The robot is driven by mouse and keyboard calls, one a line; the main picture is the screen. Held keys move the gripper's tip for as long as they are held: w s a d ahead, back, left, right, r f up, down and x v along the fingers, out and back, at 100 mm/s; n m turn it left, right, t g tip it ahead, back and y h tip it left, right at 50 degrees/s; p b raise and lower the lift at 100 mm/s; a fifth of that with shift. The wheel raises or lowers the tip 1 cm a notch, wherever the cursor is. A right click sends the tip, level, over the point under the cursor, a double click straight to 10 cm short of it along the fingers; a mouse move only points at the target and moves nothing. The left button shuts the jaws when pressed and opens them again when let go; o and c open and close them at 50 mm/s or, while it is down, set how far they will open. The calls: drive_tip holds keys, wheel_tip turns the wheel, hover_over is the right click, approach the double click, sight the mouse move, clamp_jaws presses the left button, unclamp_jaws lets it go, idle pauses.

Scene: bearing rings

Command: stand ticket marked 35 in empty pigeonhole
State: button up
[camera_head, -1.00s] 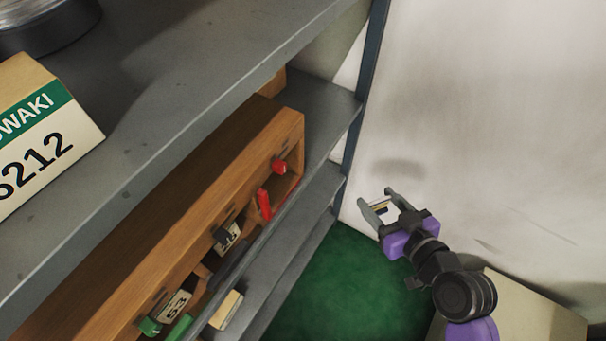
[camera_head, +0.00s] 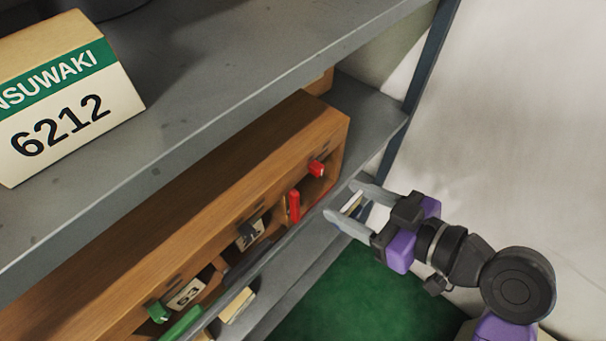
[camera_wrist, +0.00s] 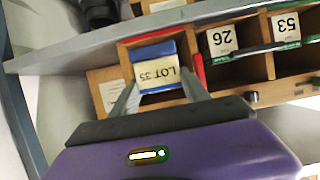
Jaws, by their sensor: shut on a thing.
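My gripper (camera_head: 348,201) is shut on a pale ticket with a blue edge (camera_wrist: 157,72). In the wrist view it reads LOT 35, upside down. In the head view the ticket (camera_head: 352,203) shows only as a thin pale edge between the fingers, just outside the right end of the wooden rack (camera_head: 215,195). The end pigeonhole (camera_head: 318,187), between red markers, looks empty; in the wrist view the held ticket covers much of it.
The grey upper shelf (camera_head: 215,100) overhangs the rack and carries a box marked 6212 (camera_head: 70,125). A dark shelf post (camera_head: 418,70) rises behind my gripper. Green floor lies below.

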drive_tip(key=w+a, duration=0.2)
drive_tip(key=w+a+p, duration=0.1)
drive_tip(key=w+a, duration=0.1)
drive_tip(key=a, duration=0.1)
drive_tip(key=w+a, duration=0.2)
drive_tip(key=a, duration=0.1)
drive_tip(key=shift+w+a+p, duration=0.2)
drive_tip(key=shift+w+p, duration=0.05)
drive_tip(key=shift+p, duration=0.05)
drive_tip(key=shift+f, duration=1.8)
drive_tip(key=shift+f, duration=0.15)
drive_tip(key=o, duration=1.4)
